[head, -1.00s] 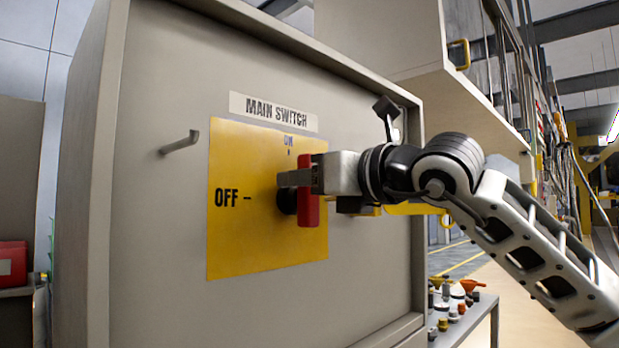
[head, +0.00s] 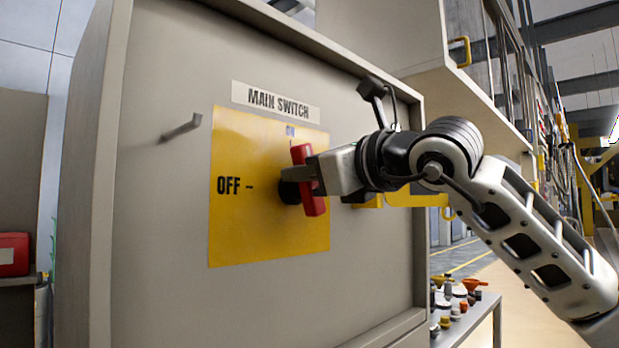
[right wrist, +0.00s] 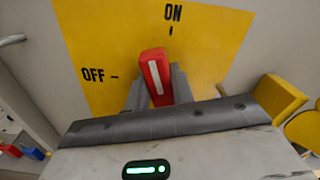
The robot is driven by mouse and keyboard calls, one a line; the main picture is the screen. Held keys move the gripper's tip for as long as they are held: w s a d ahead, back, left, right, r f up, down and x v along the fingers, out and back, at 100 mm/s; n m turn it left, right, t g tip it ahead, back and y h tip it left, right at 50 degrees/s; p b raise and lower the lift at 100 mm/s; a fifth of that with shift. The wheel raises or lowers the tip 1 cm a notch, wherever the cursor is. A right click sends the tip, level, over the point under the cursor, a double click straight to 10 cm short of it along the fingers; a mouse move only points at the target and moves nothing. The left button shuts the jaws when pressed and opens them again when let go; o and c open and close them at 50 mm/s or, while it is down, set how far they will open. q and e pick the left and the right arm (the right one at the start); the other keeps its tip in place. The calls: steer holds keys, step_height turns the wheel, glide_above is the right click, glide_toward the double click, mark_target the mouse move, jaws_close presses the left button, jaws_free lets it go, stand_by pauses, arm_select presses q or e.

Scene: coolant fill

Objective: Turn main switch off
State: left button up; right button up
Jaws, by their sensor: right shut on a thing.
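The main switch is a red handle (head: 304,158) on a black hub (head: 289,191), mounted on a yellow plate (head: 240,235) with OFF marked at its left and ON at its top. The handle is tilted, its top leaning a little left of upright in the head view. My right gripper (head: 300,173) comes in from the right and is shut on the handle. In the right wrist view the red handle (right wrist: 154,72) stands between the two grey fingers (right wrist: 155,95), with its white stripe facing the camera. My left gripper is not in view.
The plate sits on a grey cabinet (head: 160,250) with a small metal handle (head: 182,127) at the left. A MAIN SWITCH label (head: 283,100) is above. A bench with several small parts (head: 455,305) stands at the lower right. A red box (head: 14,254) is at the far left.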

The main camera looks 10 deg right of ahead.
steer(key=n, duration=0.2)
steer(key=n+b, duration=0.1)
steer(key=shift+s+a+f+n, duration=0.2)
steer(key=shift+a+n, duration=0.15)
steer(key=shift+n, duration=0.05)
steer(key=n, duration=0.2)
steer(key=shift+s+a+f+n+b, duration=0.15)
steer(key=shift+f+n+b, duration=0.05)
steer(key=shift+n+b, duration=0.2)
steer(key=n, duration=0.3)
steer(key=shift+s+a+f+n+b, duration=0.1)
steer(key=shift+a+f+n+b, duration=0.1)
steer(key=shift+f+n+b, duration=0.15)
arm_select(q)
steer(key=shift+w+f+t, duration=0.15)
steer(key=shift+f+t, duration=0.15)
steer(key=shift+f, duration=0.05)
arm_select(e)
steer(key=shift+a+f+n, duration=0.1)
steer(key=shift+f+n, duration=0.15)
steer(key=shift+n, duration=0.75)
steer(key=shift+f+n, duration=0.2)
steer(key=shift+n, duration=0.75)
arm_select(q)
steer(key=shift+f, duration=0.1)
arm_select(e)
steer(key=o, duration=1)
steer(key=shift+s, duration=0.1)
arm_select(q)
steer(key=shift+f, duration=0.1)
